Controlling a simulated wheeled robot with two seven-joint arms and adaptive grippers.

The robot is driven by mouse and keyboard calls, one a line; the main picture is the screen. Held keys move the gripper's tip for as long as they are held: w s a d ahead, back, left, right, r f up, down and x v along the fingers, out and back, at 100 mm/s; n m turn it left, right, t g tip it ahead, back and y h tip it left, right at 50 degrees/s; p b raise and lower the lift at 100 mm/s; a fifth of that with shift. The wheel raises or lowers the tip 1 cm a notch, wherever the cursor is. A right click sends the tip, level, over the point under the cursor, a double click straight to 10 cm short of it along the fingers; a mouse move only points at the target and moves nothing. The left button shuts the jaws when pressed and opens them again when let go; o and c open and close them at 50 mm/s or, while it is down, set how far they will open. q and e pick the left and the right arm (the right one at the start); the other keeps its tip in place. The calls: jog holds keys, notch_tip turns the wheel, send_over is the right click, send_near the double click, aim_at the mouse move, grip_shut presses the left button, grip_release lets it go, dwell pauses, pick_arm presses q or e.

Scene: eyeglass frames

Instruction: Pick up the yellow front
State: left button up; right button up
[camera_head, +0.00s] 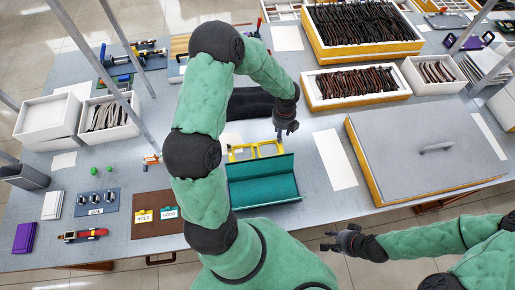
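The yellow front (238,154) is a glasses front with two lens openings. It lies on the grey table just behind an open teal case (262,190). My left gripper (284,136) points down near the right end of the yellow front. Its fingers are small and dark, so I cannot tell whether they are open or whether they touch the front. My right gripper (326,241) is off the table's front edge at the lower right, with its fingers apart and empty.
A black case (250,102) lies behind the yellow front. A white sheet (335,160) and a large grey-lidded box (425,150) are to the right. Trays of dark frames (356,85) stand behind. A brown mat (150,228) with labelled cards is at the front left.

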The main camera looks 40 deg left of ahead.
aim_at(279, 147)
pick_arm(q)
notch_tip(279, 147, down, 4)
jog(key=shift+s+r+b, duration=0.1)
jog(key=shift+s+b, duration=0.05)
jog(key=shift+b, duration=0.3)
jog(key=shift+f+b, duration=1)
jog(key=shift+f, duration=2.1)
grip_shut()
